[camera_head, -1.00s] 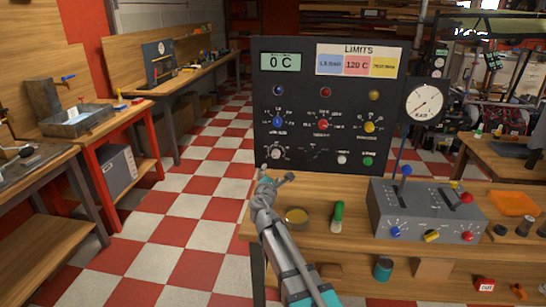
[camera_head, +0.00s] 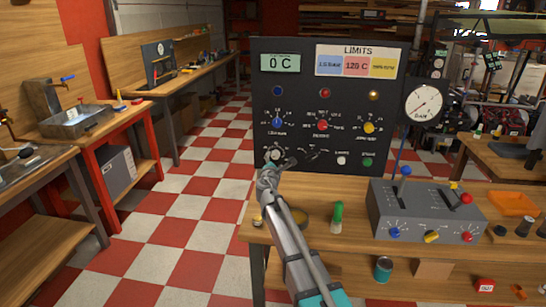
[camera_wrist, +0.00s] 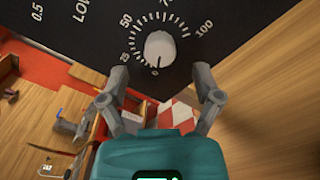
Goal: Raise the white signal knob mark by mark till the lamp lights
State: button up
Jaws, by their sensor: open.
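The white signal knob (camera_head: 275,154) is at the lower left of the black panel (camera_head: 262,110). In the wrist view the white knob (camera_wrist: 160,48) sits inside a dial marked 25, 50 and 100, with another number cut off. A dark line on it points down in that picture, away from those numbers. My gripper (camera_head: 279,165) is just in front of the panel, by the knob. In the wrist view my gripper (camera_wrist: 161,80) has its fingers spread, tips short of the knob, holding nothing. The yellow lamp (camera_head: 373,94) has a bright centre; the blue lamp (camera_head: 278,90) and red lamp (camera_head: 325,92) look dark.
The display (camera_head: 280,63) reads 0 C. Blue (camera_head: 277,122), red (camera_head: 322,125) and yellow (camera_head: 369,128) knobs sit above. A green-topped object (camera_head: 337,217) and a grey control box (camera_head: 425,212) stand on the bench. The floor to the left is clear.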

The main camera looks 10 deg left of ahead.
aim_at(276, 156)
jog(key=shift+w, duration=2.2)
jog(key=shift+d, duration=0.1)
